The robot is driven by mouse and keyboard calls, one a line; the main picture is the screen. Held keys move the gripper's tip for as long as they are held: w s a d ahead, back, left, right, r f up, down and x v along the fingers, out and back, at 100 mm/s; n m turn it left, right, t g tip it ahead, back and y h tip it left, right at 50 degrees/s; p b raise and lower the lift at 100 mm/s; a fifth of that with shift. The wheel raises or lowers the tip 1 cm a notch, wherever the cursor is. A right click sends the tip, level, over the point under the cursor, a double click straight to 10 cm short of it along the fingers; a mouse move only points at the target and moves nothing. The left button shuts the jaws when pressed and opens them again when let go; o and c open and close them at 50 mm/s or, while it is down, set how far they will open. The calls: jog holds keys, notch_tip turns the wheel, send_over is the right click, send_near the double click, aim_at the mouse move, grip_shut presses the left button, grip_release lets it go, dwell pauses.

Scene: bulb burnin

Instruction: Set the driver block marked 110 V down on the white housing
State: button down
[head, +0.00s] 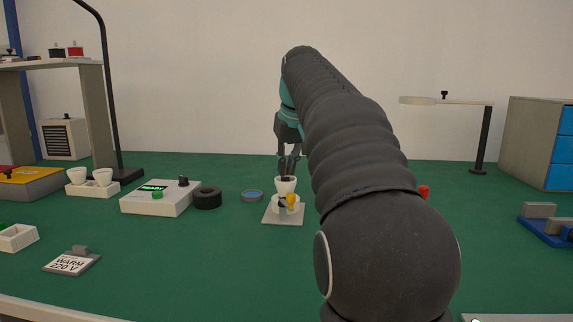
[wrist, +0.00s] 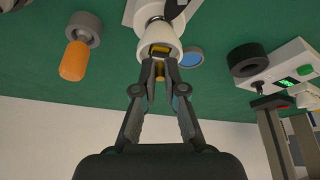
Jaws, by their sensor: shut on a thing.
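The white housing (head: 286,186) is a flared cup, upright on a small grey stand (head: 273,216). My gripper (head: 288,173) points down at its open top, fingertips at the rim. In the wrist view the housing (wrist: 149,44) lies just beyond my gripper (wrist: 160,66). The fingers are shut on a small yellow block (wrist: 160,48), which appears at the housing's mouth. I cannot read a 110 V mark on it, nor tell whether it rests on the housing. The fingers hide part of the block.
A tray with two white cups (head: 103,176), a white box with a green display (head: 160,197), a black ring (head: 208,198) and a blue disc (head: 252,196) stand left. A card reads WARM 220 V (head: 71,262). My arm hides the table's centre right.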

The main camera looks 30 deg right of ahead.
jog(key=shift+f, duration=0.25)
dwell(0.6)
jog(key=c, duration=1.2)
grip_release()
jog(key=v, duration=1.2)
